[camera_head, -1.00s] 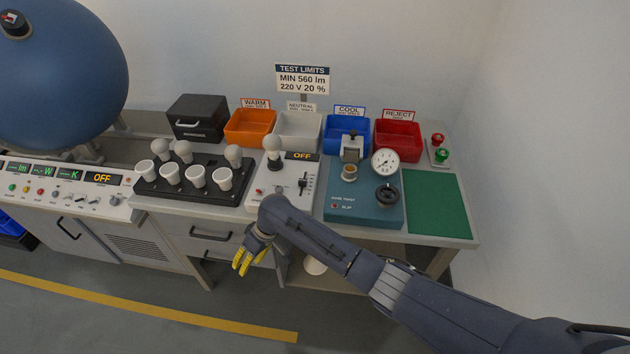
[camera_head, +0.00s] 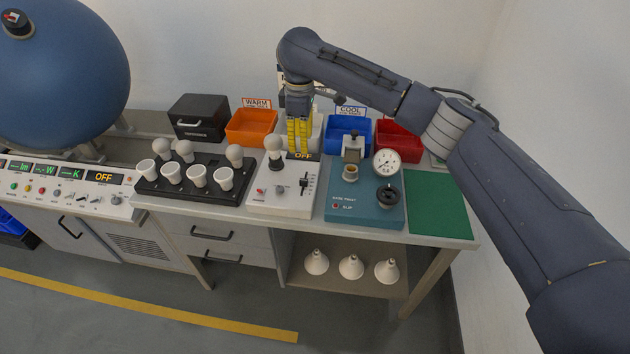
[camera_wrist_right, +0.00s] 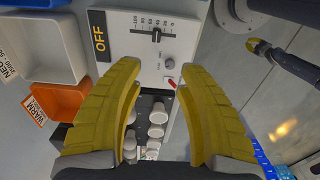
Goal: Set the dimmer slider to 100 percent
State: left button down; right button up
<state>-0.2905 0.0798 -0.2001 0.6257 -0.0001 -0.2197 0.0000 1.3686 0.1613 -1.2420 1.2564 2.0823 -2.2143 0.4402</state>
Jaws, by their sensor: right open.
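The dimmer slider (camera_head: 303,184) is a dark handle in a vertical slot on the white control box (camera_head: 265,203). In the right wrist view the slider (camera_wrist_right: 157,36) sits partway along its 100-to-0 scale, away from the 100 end; its exact value is hard to read. My right gripper (camera_head: 299,150) points down above the back of the box, apart from the slider. In the right wrist view its yellow fingers (camera_wrist_right: 155,85) are open with nothing held. What looks like my left gripper (camera_wrist_right: 252,45) shows small at the right wrist view's upper right; its jaws are unclear.
A bulb (camera_head: 273,146) stands upright on the box beside an OFF display (camera_head: 303,156). The black socket rack (camera_head: 190,190) is to the left and the teal tester (camera_head: 365,210) to the right. Orange (camera_head: 251,127) and blue (camera_head: 346,134) bins stand behind.

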aim_at(307, 181)
pick_arm(q)
jog(key=shift+s, duration=0.55)
pick_arm(e)
jog(key=f, duration=0.5)
jog(key=d+f, duration=0.1)
jog(key=f, duration=1)
jog(key=shift+w+d+f, duration=0.15)
jog(key=shift+w+d, duration=0.05)
jog(key=shift+c, duration=0.2)
grip_shut()
